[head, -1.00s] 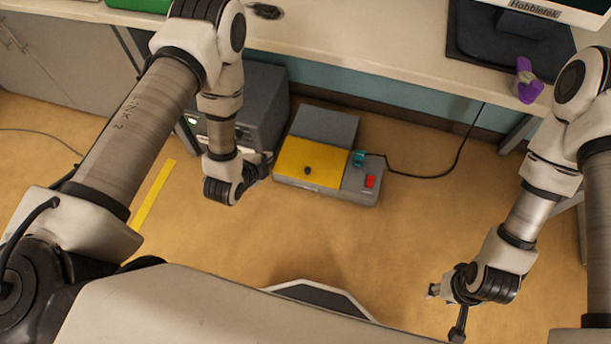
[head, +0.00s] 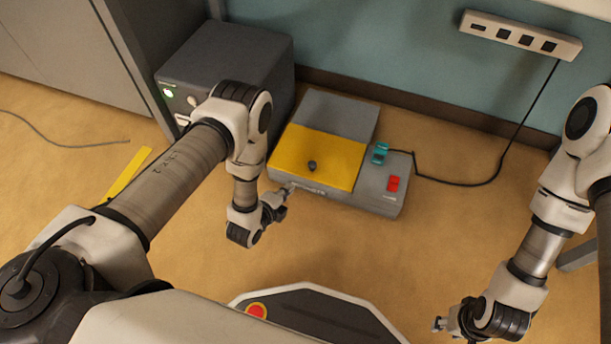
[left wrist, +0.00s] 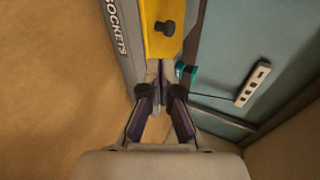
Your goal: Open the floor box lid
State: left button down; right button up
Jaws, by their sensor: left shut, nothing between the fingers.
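The grey floor box (head: 340,203) stands on the floor in the head view, with its yellow lid (head: 335,157) lying flat and closed. A black knob (head: 312,166) sticks up near the lid's front edge. My left gripper (head: 285,191) is shut and empty at the box's front left edge, below the lid; I cannot tell if it touches. In the left wrist view, the lid (left wrist: 158,38) and knob (left wrist: 165,28) show beyond the left gripper (left wrist: 160,92). My right gripper (head: 438,324) is low at the right, away from the box; its fingers are too small to read.
A teal plug (head: 380,153) with a black cable and a red switch (head: 393,184) sit on the box's right part. A dark grey cabinet (head: 225,60) stands close behind left. A power strip (head: 520,36) is on the back wall. Floor in front and right is clear.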

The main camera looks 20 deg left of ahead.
aim_at(310, 167)
pick_arm(q)
jog(key=b+x, duration=0.6)
jog(key=x, duration=0.4)
jog(key=shift+w+d, duration=0.1)
jog(key=shift+w, duration=0.2)
jog(key=shift+w+d+r, duration=0.1)
jog(key=shift+w+r, duration=0.05)
jog(key=shift+w, duration=0.35)
pick_arm(e)
notch_tip(310, 167, down, 7)
jog(key=shift+w, duration=0.1)
